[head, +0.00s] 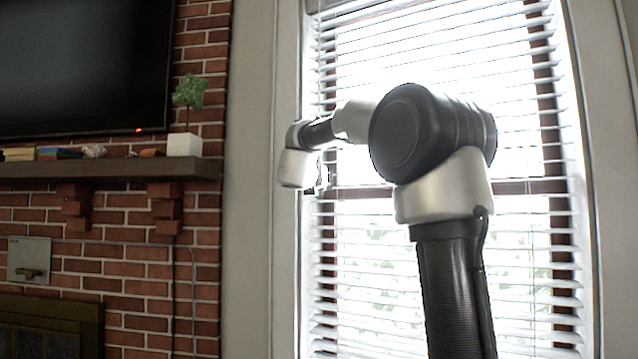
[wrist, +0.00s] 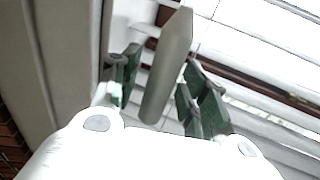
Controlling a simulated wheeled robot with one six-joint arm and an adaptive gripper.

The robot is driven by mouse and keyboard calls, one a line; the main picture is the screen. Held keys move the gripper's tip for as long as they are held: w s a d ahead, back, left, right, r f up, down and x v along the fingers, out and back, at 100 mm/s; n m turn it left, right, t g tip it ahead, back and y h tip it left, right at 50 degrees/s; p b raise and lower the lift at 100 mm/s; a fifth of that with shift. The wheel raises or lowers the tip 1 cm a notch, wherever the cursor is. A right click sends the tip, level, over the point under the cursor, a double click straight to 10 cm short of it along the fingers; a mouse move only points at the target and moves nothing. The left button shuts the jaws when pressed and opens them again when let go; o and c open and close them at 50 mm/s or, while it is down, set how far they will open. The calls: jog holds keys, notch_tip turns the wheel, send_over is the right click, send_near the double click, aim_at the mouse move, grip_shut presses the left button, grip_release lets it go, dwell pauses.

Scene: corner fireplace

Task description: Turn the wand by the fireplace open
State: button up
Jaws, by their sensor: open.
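The wand (wrist: 172,58) is a grey rod at the window blinds (head: 440,250). In the wrist view it runs at a slant between the two green-padded fingers of my gripper (wrist: 160,76). The fingers stand apart on either side of it, and a gap shows on the right. I cannot tell whether the left finger touches it. The rod's lower end shows near my gripper's palm. In the head view my gripper (head: 321,181) is small, at the left edge of the blinds. I cannot make out the wand there.
White window trim (head: 262,200) stands just left of my gripper. Further left are a brick wall (head: 130,268), a mantel (head: 110,170) with a potted plant (head: 186,143), and a dark television (head: 80,65). The blind slats lie close beside my gripper.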

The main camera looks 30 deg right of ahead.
jog(key=shift+d, duration=0.1)
grip_shut()
jog(key=shift+w+m+g+h, duration=0.1)
jog(key=shift+m+g+h, duration=0.5)
jog(key=shift+g+h, duration=0.1)
jog(key=shift+m+g+h, duration=0.3)
grip_release()
